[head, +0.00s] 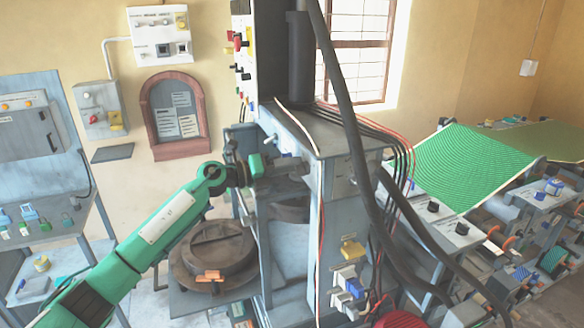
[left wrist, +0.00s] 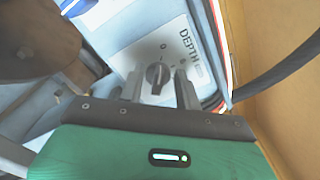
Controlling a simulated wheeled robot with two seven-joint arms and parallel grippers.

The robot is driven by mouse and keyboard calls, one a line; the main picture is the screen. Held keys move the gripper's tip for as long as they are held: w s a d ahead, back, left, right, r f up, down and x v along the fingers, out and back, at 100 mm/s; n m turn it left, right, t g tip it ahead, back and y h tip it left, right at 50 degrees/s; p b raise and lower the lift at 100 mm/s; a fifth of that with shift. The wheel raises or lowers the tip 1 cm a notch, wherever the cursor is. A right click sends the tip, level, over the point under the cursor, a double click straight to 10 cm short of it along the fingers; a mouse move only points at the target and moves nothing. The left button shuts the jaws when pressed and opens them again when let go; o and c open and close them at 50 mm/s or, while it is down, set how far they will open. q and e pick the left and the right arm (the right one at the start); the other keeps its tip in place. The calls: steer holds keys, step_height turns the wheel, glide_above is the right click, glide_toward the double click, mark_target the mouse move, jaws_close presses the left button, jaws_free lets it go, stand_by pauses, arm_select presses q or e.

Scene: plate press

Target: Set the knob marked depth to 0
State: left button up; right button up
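The depth knob (left wrist: 158,75) is a small dark round knob with a raised grip ridge, on a pale plate (left wrist: 198,45) lettered DEPTH. A small round mark, like a 0, shows beyond the knob, with short marks beside it. The ridge runs roughly up and down in the left wrist view; its exact setting is too small to read. My left gripper (left wrist: 160,90) is open, one finger on each side of the knob, with gaps visible. In the head view my left gripper (head: 288,168) is at the press column, and the knob is hidden there. My right gripper is not in view.
The grey press column (head: 330,140) stands at the gripper, with thick black hoses (head: 352,130) to its right. A green ribbed belt (head: 470,160) lies at the right.

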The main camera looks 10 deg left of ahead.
arm_select(q)
steer(key=b+v, duration=0.5)
steer(key=v, duration=0.8)
steer(key=shift+b, duration=0.35)
steer(key=shift+f, duration=0.1)
